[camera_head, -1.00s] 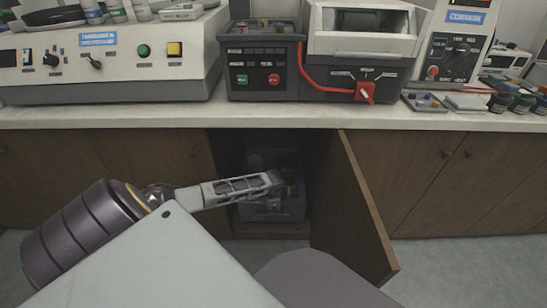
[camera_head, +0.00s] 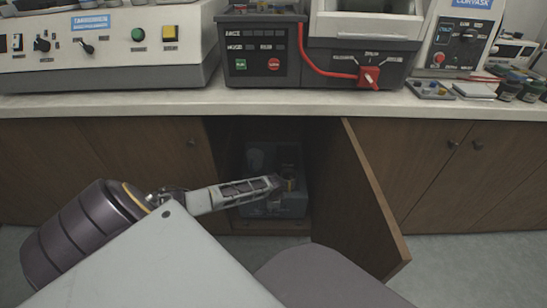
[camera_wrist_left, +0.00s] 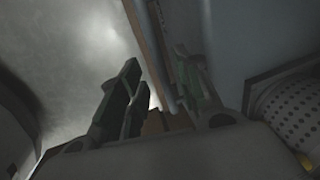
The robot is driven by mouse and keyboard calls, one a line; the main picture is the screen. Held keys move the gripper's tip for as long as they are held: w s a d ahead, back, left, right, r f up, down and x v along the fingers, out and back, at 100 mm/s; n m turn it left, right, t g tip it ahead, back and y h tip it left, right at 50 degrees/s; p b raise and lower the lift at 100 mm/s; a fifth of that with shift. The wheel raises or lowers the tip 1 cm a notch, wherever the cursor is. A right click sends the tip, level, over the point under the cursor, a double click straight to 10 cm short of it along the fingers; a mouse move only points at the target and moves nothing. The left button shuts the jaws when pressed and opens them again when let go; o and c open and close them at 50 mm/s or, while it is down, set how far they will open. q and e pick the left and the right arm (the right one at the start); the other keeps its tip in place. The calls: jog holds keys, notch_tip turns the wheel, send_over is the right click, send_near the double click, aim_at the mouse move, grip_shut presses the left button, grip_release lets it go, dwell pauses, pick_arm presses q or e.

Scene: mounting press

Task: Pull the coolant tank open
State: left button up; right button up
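The coolant tank (camera_head: 258,205) is a dark blue-grey, box-like tank low inside the open, shadowed cabinet under the counter. My left gripper (camera_head: 279,184) reaches in from the left, and its tip overlaps the front of the tank in the head view. In the left wrist view the two fingers of the left gripper (camera_wrist_left: 160,92) stand apart. A thin strip runs between them, and I cannot tell if they touch it. The wrist view is dark, and the tank's far parts are hidden in shadow. My right gripper is in no view.
The brown cabinet door (camera_head: 365,205) stands swung open to the right of the opening. The counter (camera_head: 150,104) runs above the cabinet. On it stands a machine with a red knob (camera_head: 368,77) and hose. Floor shows below the cabinets.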

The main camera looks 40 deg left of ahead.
pick_arm(q)
jog(key=shift+w+a+f+b, duration=0.15)
jog(key=shift+f+b, duration=0.2)
jog(key=shift+f, duration=0.45)
grip_shut()
